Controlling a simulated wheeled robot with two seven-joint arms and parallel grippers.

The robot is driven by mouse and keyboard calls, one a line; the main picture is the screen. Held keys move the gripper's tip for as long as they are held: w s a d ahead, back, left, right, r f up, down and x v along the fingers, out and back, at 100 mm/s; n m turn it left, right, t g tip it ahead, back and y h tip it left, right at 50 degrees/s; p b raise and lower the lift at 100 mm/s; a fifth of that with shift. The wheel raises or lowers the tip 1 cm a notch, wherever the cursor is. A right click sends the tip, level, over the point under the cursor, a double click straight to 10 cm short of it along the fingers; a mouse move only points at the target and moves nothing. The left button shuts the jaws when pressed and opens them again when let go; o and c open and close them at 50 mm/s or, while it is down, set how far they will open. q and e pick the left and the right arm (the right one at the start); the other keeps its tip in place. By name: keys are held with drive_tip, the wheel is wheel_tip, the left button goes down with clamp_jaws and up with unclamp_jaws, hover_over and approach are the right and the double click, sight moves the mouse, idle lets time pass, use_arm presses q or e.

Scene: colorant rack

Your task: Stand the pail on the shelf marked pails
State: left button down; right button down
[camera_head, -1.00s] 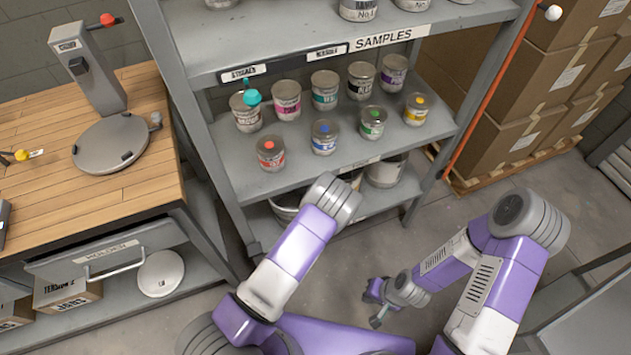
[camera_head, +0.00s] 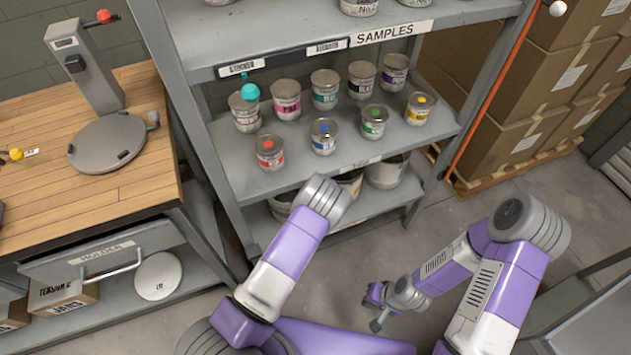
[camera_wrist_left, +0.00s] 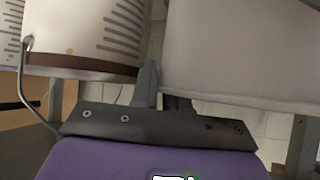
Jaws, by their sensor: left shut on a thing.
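Several pails stand on the low shelf under the cans. One pail (camera_head: 386,172) shows clearly at the right, another (camera_head: 350,183) is partly behind my left wrist, and one (camera_head: 281,204) is left of it. In the left wrist view a pail with dark graduation lines and a wire handle (camera_wrist_left: 95,30) is at the left, and a plain whitish pail (camera_wrist_left: 240,50) is at the right. My left gripper (camera_wrist_left: 150,85) is shut on a pail; its grip is mostly hidden. My right gripper (camera_head: 373,308) hangs low, away from the shelves; its jaw opening is unclear.
The rack's middle shelf (camera_head: 225,160) holds several small cans above my left wrist. A SAMPLES label (camera_head: 395,31) is on the shelf above. A wooden bench (camera_head: 60,205) stands left, cartons (camera_head: 530,105) right. Floor (camera_head: 400,245) in front is clear.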

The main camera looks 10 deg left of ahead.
use_arm(q)
drive_tip(key=c, duration=1.1)
unclamp_jaws()
drive_tip(key=shift+c, duration=0.2)
drive_tip(key=shift+s+d+r, duration=0.1)
drive_tip(key=shift+s+r, duration=0.25)
drive_tip(key=p+v, duration=0.4)
drive_tip(key=v, duration=0.7)
drive_tip(key=s+a+f+n+g+h, duration=0.1)
drive_tip(key=s+f+g, duration=0.2)
drive_tip(key=s, duration=0.3)
drive_tip(key=s+a+f+g+h, duration=0.1)
drive_tip(key=s+a+f+g, duration=0.15)
drive_tip(key=s, duration=0.35)
drive_tip(key=s+d+r+g+h, duration=0.1)
drive_tip(key=s+d+g+h, duration=0.1)
drive_tip(key=s, duration=0.6)
drive_tip(key=s+d+r+g+h, duration=0.1)
drive_tip(key=s+d+g+h, duration=0.1)
drive_tip(key=s, duration=0.6)
drive_tip(key=shift+s+d+r+h, duration=0.3)
drive_tip(key=shift+s+d, duration=0.05)
drive_tip(key=shift+d, duration=0.55)
